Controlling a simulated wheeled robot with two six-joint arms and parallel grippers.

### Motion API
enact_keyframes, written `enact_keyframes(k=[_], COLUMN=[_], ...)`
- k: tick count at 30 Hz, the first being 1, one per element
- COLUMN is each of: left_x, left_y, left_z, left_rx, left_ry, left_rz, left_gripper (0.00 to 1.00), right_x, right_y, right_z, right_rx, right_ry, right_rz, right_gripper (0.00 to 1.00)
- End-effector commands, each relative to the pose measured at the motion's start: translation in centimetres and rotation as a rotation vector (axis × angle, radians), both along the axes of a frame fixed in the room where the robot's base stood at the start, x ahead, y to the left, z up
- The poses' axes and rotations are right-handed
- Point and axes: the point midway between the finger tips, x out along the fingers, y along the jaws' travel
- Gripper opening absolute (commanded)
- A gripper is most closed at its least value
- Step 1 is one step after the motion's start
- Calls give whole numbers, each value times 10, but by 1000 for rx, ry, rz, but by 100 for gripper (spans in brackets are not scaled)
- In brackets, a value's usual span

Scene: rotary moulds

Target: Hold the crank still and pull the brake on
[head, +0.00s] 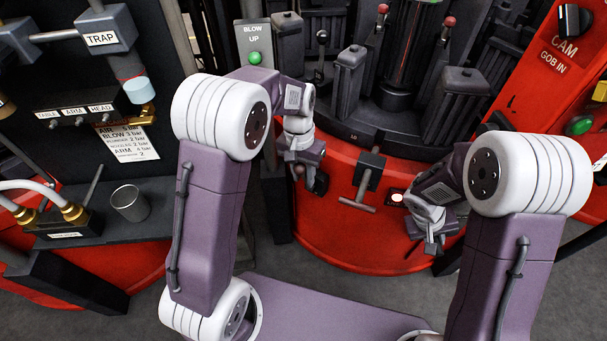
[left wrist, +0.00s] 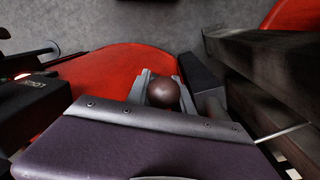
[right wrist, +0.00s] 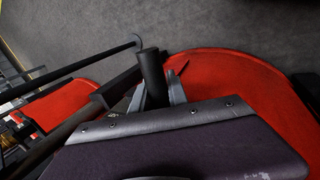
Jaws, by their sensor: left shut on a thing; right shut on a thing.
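My left gripper (head: 310,184) is shut on a dark brown ball knob (left wrist: 163,93), which looks like the brake's; its lever is mostly hidden. The left wrist view shows the knob between the fingers. My right gripper (head: 432,244) is shut on a black upright cylindrical grip (right wrist: 152,72), which looks like the crank's handle. The right wrist view shows the grip rising between the fingers; the crank's arm is largely hidden. Both grippers are at the front of the round red table (head: 345,245).
Between my grippers, a grey T-handle (head: 357,205) sticks out of a black block, marked LOCK in the left wrist view (left wrist: 32,88). A lit white button (head: 397,197) is beside it. Dark moulds (head: 350,70) stand behind. A metal cup (head: 130,203) is at left.

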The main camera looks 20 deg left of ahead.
Motion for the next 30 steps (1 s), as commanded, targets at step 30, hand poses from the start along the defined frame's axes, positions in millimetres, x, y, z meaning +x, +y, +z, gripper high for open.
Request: enact_keyframes(k=[30], left_x=[-20], left_y=[6], left_z=[-10], left_rx=[-91], left_ry=[-207], left_rz=[0], left_gripper=[0], right_x=[1], right_y=[0], right_z=[0], right_rx=[1], right_ry=[-2], right_rz=[1], right_gripper=[0])
